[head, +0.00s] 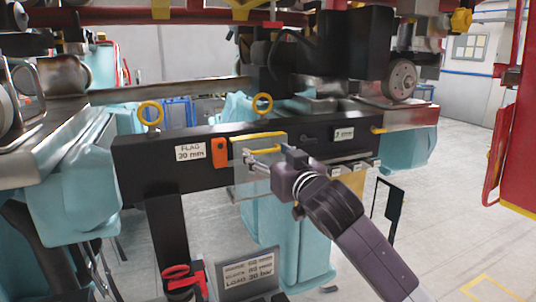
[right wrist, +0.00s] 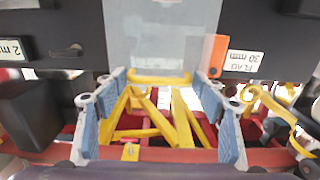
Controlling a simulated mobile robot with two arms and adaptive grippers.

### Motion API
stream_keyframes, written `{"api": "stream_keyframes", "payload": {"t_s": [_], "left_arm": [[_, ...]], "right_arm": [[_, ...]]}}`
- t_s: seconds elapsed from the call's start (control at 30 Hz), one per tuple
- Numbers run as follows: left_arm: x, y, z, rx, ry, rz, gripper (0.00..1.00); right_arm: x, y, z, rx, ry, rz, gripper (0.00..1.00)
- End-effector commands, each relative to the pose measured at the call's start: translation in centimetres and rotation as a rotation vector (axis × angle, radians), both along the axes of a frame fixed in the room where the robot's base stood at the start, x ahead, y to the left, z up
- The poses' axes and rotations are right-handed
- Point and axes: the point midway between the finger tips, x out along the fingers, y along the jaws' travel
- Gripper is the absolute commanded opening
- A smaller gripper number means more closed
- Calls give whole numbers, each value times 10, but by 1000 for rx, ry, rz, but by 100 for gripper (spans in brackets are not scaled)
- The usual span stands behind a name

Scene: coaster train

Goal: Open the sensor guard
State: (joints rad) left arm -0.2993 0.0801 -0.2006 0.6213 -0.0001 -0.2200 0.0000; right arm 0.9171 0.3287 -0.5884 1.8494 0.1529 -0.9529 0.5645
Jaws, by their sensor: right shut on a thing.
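The sensor guard (head: 246,176) is a pale translucent panel on the front of the black beam, with a yellow strip along its top. A yellow handle (head: 264,150) sticks out from it. My right gripper (head: 266,155) is at this handle, shut on it. In the right wrist view the guard (right wrist: 160,40) appears as a grey panel, with its yellow handle (right wrist: 160,80) between the fingertips of my gripper (right wrist: 160,82). What lies behind the panel is not clear. My left gripper is not in view.
An orange latch-like part (head: 219,154) and a "FLAG 30 mm" label (head: 190,152) sit left of the guard. The black beam (head: 145,180) spans between teal supports. A sign (head: 248,272) and a red object (head: 182,278) stand below. Train machinery hangs above. Open floor lies right.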

Motion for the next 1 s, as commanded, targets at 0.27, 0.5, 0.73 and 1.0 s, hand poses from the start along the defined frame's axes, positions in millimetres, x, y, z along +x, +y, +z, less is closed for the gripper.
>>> {"api": "stream_keyframes", "payload": {"t_s": [0.27,0.5,0.73,1.0], "left_arm": [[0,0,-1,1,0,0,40],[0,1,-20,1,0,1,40],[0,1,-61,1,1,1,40],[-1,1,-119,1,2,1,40]], "right_arm": [[-1,1,-1,2,0,3,20],[-7,0,-9,16,-40,5,20],[-21,-4,-22,52,-140,5,20],[-41,-11,-36,105,-300,4,20]]}}
